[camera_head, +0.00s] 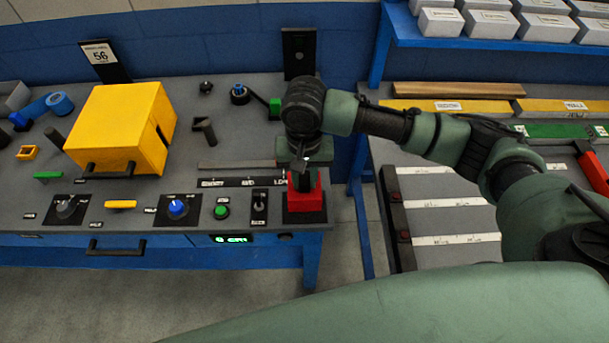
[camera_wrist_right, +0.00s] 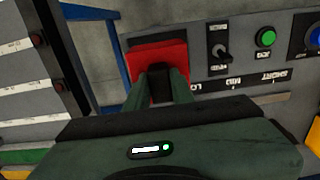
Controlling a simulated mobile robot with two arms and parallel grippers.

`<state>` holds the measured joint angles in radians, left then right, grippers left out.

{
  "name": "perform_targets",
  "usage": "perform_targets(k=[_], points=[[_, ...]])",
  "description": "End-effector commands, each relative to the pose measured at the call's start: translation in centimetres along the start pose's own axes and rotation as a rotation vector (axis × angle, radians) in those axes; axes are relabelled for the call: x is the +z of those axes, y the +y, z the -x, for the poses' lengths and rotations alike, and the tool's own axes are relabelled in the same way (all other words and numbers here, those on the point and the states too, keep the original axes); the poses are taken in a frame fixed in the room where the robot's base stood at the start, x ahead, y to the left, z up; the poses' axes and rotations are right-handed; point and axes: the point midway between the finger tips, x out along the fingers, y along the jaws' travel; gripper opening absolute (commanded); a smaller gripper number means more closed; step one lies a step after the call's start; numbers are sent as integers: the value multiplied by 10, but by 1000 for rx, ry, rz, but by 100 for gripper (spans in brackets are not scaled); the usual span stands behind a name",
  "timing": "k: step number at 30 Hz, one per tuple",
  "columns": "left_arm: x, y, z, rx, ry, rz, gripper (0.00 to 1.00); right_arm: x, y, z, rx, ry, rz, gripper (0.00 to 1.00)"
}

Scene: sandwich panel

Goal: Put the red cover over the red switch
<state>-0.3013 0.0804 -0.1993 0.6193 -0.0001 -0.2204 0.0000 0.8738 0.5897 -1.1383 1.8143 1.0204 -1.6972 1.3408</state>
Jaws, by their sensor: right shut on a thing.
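The red cover (camera_head: 304,201) is a block-like piece at the right end of the grey control panel, over a black square plate (camera_head: 290,217). My right gripper (camera_head: 304,175) reaches down from above and is shut on the cover's dark upright grip (camera_wrist_right: 160,82). The cover also shows in the right wrist view (camera_wrist_right: 148,54), just beyond the two green fingers. No red switch shows; what lies under the cover is hidden. I cannot tell whether the cover rests fully on the plate. My left gripper is not in view.
A toggle switch (camera_head: 260,201), a green button (camera_head: 221,212) and a blue knob (camera_head: 178,208) sit left of the cover. A yellow box (camera_head: 115,125) stands farther left. A gap separates this bench from the right bench with shelves.

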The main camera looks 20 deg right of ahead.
Motion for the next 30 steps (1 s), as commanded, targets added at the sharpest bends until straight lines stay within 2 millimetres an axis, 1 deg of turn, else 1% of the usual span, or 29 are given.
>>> perform_targets(k=[8,24,30], points=[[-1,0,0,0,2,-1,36,0,0,-2,0,0,0,0],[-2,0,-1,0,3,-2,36,0,0,-18,0,-1,-1,0],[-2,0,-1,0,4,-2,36,0,0,-20,0,1,0,0]])
